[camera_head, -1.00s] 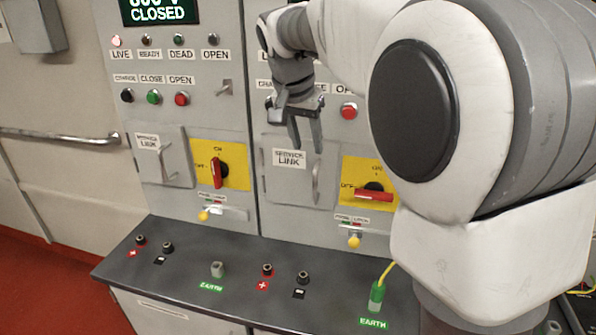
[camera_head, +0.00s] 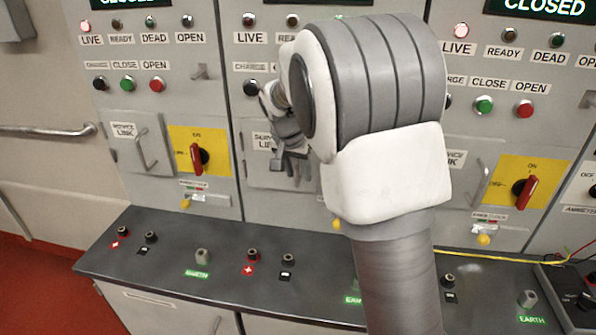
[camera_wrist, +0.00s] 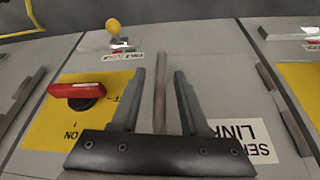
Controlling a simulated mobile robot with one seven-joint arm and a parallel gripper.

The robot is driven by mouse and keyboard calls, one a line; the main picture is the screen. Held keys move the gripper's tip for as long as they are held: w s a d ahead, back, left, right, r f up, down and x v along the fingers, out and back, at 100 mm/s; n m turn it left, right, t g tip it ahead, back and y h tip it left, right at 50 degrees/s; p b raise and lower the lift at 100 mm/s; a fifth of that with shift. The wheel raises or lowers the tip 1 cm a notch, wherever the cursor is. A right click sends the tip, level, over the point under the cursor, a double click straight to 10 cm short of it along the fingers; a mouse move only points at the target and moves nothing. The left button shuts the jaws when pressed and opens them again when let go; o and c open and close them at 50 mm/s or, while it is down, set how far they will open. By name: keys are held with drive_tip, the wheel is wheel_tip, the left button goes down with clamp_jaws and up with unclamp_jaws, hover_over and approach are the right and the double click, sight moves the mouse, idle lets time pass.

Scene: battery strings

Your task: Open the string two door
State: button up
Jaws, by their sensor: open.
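The string two door is the grey service link door (camera_head: 258,178) in the second cabinet from the left. It looks shut, and my arm hides its right part in the head view. The door (camera_wrist: 215,90) also shows in the wrist view, with its upside-down service link label (camera_wrist: 250,142). Its bar handle (camera_wrist: 160,92) stands between the two fingers of my gripper (camera_wrist: 160,73). My gripper is open, with a gap on each side of the handle. In the head view my gripper (camera_head: 292,172) is at the door's front.
A dark shelf (camera_head: 225,275) with sockets juts out below the doors.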

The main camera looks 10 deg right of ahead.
drive_tip(key=shift+f, duration=0.1)
clamp_jaws()
idle(1.4)
